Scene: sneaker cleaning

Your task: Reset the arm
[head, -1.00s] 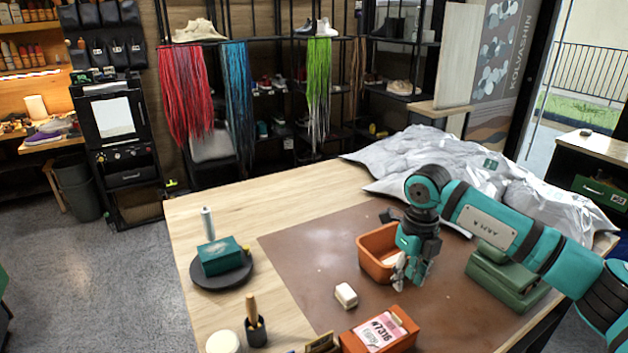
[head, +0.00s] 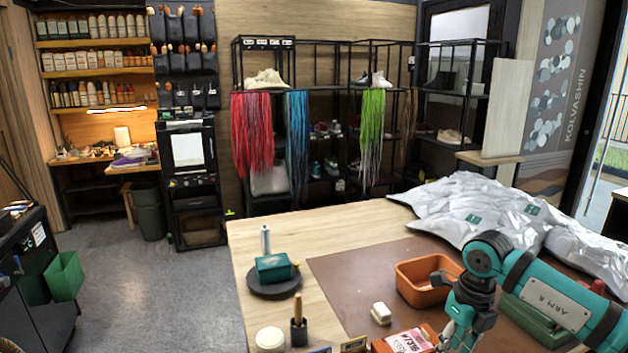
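My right arm (head: 545,292), teal and black with a label on its side, comes in from the right over the work table (head: 340,225). Its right gripper (head: 452,340) points down at the bottom of the head view, in front of the orange bin (head: 420,293) and beside the orange box with a pink-and-white label (head: 408,342). The fingers are small and partly cut off by the lower edge, so I cannot tell whether they are open or shut. No object shows in them. My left arm and gripper are out of view.
A white block (head: 381,314) lies on the brown mat (head: 345,285). A green case (head: 530,318) sits under my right arm. Silvery bags (head: 480,210) lie at the back right. A dark round stand (head: 272,288) holds a teal box. The table's back left is clear.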

